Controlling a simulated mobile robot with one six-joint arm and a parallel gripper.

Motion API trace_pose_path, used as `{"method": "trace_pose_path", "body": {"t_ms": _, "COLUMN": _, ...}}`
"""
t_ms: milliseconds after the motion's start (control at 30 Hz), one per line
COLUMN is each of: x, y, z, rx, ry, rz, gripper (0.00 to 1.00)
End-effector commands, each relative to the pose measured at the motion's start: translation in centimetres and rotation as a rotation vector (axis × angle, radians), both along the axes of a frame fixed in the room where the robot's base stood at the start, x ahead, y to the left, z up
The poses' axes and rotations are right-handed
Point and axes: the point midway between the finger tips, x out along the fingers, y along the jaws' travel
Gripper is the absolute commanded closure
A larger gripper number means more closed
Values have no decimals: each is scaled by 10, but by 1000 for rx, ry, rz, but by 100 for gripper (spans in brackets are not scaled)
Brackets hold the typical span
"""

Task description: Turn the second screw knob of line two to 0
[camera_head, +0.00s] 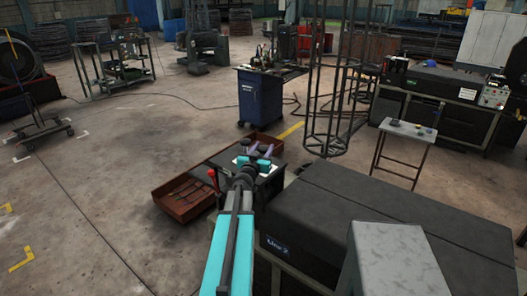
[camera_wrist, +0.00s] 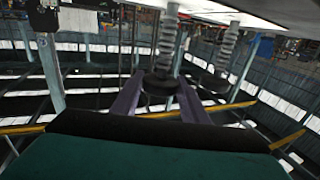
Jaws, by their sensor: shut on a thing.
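In the wrist view, a black screw knob (camera_wrist: 161,83) sits at the end of a ribbed screw and lies between the two purple fingers of my gripper (camera_wrist: 160,92). The fingers are shut on it. A second black knob (camera_wrist: 214,82) on a like screw is to the right, apart from the fingers. In the head view my gripper (camera_head: 256,150) is over the small dark machine top beyond the black housing (camera_head: 350,215) marked "Line 2". The held knob is too small there to read its setting, and I cannot tell its place in the row.
A red-tipped lever (camera_head: 212,174) stands left of my gripper. A rusty tray (camera_head: 178,203) with rods lies at left. A blue cabinet (camera_head: 259,97), a wire cage (camera_head: 335,85) and a small table (camera_head: 407,132) stand beyond. The floor at left is mostly clear.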

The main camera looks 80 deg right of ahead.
Motion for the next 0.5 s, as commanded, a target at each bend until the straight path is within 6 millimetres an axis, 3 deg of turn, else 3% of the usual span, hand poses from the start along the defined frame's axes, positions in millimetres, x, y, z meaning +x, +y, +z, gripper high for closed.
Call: {"method": "trace_pose_path", "body": {"t_ms": 500, "x": -1, "y": -1, "z": 3, "rx": -9, "ry": 3, "rz": 87, "gripper": 82}}
